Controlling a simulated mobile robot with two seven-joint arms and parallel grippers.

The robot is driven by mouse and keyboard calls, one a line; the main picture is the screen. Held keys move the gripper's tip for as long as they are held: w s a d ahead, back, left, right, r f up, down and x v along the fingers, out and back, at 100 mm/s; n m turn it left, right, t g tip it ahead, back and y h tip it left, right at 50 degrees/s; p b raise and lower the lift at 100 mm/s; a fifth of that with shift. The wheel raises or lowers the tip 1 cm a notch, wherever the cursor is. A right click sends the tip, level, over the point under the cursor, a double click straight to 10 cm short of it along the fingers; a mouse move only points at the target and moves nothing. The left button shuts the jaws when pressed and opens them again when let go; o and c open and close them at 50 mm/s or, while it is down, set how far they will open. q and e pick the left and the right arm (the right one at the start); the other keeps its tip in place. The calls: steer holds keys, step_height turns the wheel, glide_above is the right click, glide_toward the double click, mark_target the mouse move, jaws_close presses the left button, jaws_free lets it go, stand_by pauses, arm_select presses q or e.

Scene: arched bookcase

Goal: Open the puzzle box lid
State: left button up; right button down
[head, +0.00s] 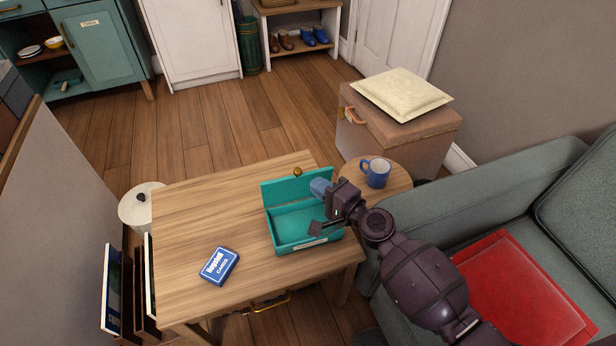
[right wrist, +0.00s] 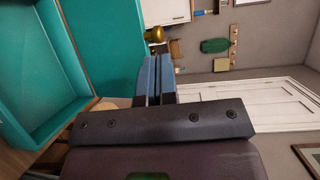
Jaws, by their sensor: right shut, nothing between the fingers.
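The teal puzzle box (head: 289,248) stands on the wooden table, near its right edge. Its lid (head: 284,190) is raised, standing steeply at the back of the box, with a round brass knob (head: 297,172) by its top edge. The box interior looks empty. My right gripper (head: 318,186) is shut with nothing in it, close to the right end of the lid; I cannot tell whether it touches. In the right wrist view the shut blue fingers (right wrist: 158,78) are beside the lid (right wrist: 105,40), with the knob (right wrist: 157,34) just beyond. My left gripper is not in view.
A blue card pack (head: 219,266) lies on the table (head: 190,215), left of the box. A blue mug (head: 376,172) stands on a small round table behind my right arm. The table's left half is mostly clear.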

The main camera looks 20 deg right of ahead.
mark_target(300, 173)
steer(key=x, duration=0.4)
steer(key=shift+w, duration=0.1)
